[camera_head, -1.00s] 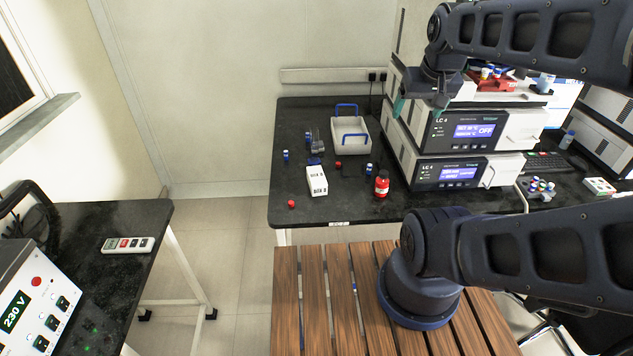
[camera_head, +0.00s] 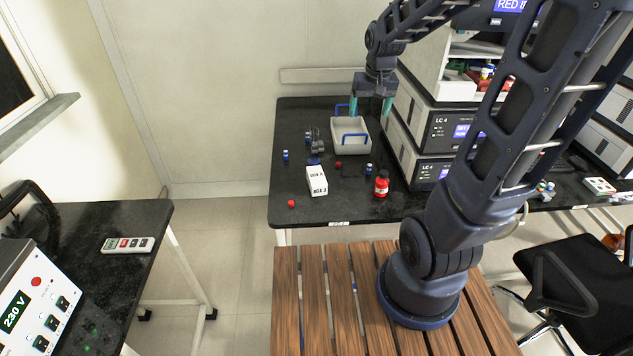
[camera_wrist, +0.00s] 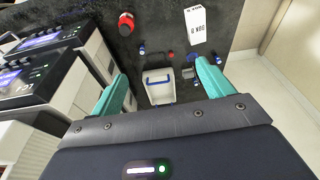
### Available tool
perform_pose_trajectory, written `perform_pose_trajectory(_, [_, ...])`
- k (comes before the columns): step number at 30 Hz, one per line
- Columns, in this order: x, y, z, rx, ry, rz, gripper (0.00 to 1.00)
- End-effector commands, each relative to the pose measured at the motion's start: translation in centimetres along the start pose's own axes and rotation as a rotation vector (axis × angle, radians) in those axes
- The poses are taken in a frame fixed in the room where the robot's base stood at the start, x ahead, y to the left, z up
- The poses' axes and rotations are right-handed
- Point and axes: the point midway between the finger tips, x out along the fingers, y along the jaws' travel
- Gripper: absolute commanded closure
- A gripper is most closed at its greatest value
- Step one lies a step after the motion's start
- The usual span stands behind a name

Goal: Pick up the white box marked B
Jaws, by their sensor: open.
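The white box (camera_head: 317,181) lies on the black bench near its front left part. Its dark marking is too small to read surely in the head view. It also shows in the wrist view (camera_wrist: 196,25), with its marking upside down, at the top right. My gripper (camera_head: 370,107) is open and empty, its teal fingers pointing down above the back of the bench, near the tray. In the wrist view the gripper (camera_wrist: 165,90) has its fingers wide apart, with the tray between them and the box beyond them.
A white tray with blue handles (camera_head: 350,148) stands behind the box. A red bottle (camera_head: 381,184) stands to the box's right. Small blue-capped vials (camera_head: 286,156), a red cap (camera_head: 291,204) and a dark device (camera_head: 318,143) lie around. Stacked LC instruments (camera_head: 425,130) stand at right.

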Motion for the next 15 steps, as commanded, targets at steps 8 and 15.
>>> perform_pose_trajectory(8, [6.3, -3.1, -3.3, -0.023, -0.066, -0.003, 0.2])
perform_pose_trajectory(15, [12.2, -6.1, -5.2, -0.04, -0.117, -0.001, 0.2])
